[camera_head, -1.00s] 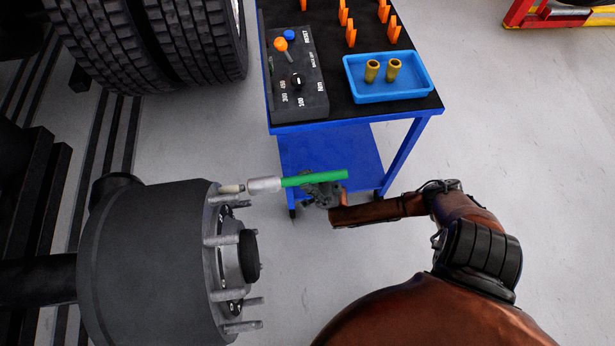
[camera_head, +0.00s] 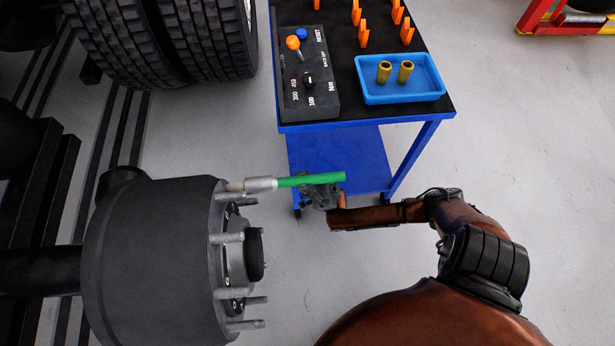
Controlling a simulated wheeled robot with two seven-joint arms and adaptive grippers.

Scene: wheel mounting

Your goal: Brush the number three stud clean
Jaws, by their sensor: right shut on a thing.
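The wheel hub (camera_head: 150,260) stands at the lower left, with several studs pointing right from its face around a dark centre cap (camera_head: 256,254). My right gripper (camera_head: 318,190) is shut on a brush with a green handle (camera_head: 312,180) and a grey ferrule (camera_head: 261,185). The brush lies level, its pale tip (camera_head: 236,186) pointing left at the hub's upper edge. The tip overlaps the place of the uppermost stud, and I cannot tell whether it touches. The stud's number cannot be read. My left gripper is not in view.
A blue cart (camera_head: 365,118) stands behind the gripper. It carries a control box (camera_head: 308,90), a blue tray (camera_head: 400,97) with two brass sockets (camera_head: 405,72), and orange pieces (camera_head: 364,38). Large tires (camera_head: 160,40) stand at the upper left.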

